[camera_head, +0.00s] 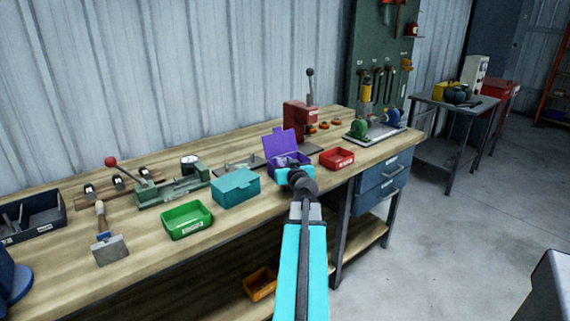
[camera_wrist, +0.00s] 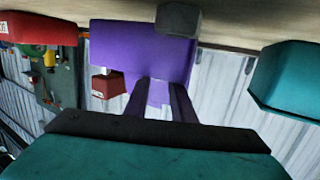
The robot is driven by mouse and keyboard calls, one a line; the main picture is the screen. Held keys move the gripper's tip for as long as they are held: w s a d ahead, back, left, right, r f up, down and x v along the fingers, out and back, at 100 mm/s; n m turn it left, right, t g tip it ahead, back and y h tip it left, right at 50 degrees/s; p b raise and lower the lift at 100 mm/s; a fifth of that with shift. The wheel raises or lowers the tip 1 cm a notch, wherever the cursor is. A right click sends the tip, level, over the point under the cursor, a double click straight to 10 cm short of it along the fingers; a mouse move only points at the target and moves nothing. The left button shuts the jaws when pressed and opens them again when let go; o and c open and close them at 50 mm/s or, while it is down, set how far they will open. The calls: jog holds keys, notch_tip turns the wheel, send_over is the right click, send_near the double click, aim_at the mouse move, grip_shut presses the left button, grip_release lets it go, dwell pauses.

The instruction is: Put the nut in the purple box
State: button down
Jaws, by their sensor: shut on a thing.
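The purple box (camera_head: 284,158) stands on the workbench with its lid raised and small grey contents inside. In the wrist view, the purple box (camera_wrist: 125,45) is straight ahead of the fingers, seen upside down. My gripper (camera_head: 291,176) is at the front edge of the purple box, and I cannot tell whether it touches. In the wrist view my gripper (camera_wrist: 160,88) has its fingers close together, shut on the nut. The nut itself cannot be made out clearly between them. A dark grey block (camera_wrist: 178,18) shows in front of the purple box; I cannot tell what it is.
A teal box (camera_head: 235,188) with its lid shut stands left of the purple box. A red tray (camera_head: 337,158) lies to the right. A green tray (camera_head: 187,220) is farther left. A red press (camera_head: 299,120) stands behind. The workbench's front edge runs below my gripper.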

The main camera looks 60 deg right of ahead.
jog(key=shift+f+b, duration=0.2)
jog(key=shift+b, duration=0.15)
jog(key=c, duration=1.4)
grip_release()
jog(key=shift+c, duration=0.2)
jog(key=shift+r+p, duration=0.2)
jog(key=shift+p, duration=0.25)
